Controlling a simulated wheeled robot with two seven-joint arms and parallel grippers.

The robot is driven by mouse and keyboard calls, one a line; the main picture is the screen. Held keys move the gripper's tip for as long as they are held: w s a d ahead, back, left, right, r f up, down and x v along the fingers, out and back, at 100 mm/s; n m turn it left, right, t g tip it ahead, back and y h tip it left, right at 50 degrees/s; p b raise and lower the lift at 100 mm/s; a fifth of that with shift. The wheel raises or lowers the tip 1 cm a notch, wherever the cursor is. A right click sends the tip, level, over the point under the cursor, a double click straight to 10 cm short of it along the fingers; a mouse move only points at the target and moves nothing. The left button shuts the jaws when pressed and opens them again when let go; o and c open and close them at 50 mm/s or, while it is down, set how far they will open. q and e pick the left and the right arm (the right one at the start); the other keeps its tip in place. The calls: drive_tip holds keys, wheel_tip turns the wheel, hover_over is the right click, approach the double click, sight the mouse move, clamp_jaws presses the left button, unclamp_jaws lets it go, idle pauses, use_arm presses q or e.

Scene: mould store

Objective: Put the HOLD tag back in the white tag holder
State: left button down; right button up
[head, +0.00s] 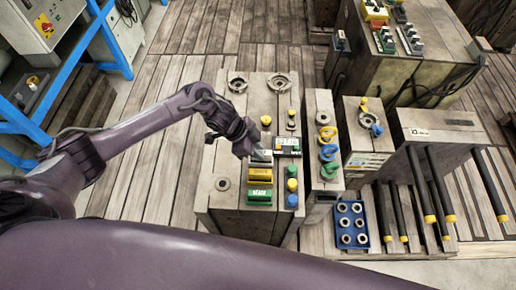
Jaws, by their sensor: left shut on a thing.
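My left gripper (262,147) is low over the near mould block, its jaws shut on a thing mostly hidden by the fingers. I take this to be the HOLD tag, but its lettering cannot be read. A pale, whitish piece (262,156) shows just below the fingertips and seems to be the white tag holder. I cannot tell whether tag and holder touch. A yellow holder (261,172) and a green holder (259,196) stand in a row in front of it. My right gripper is not in view.
A dark labelled plate (288,145) lies right of the fingertips. Yellow, green and blue knobs (292,185) stand close by. Metal rings (280,82) sit on the block's far end. A blue tray (351,225) of rings and black yellow-tipped bars (420,185) are further right.

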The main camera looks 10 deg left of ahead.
use_arm(q)
drive_tip(key=c, duration=1.3)
unclamp_jaws()
drive_tip(key=shift+o, duration=0.2)
drive_tip(key=v, duration=0.7)
drive_tip(key=shift+a+r+b, duration=0.2)
drive_tip(key=shift+r+b, duration=0.1)
drive_tip(key=shift+b, duration=0.05)
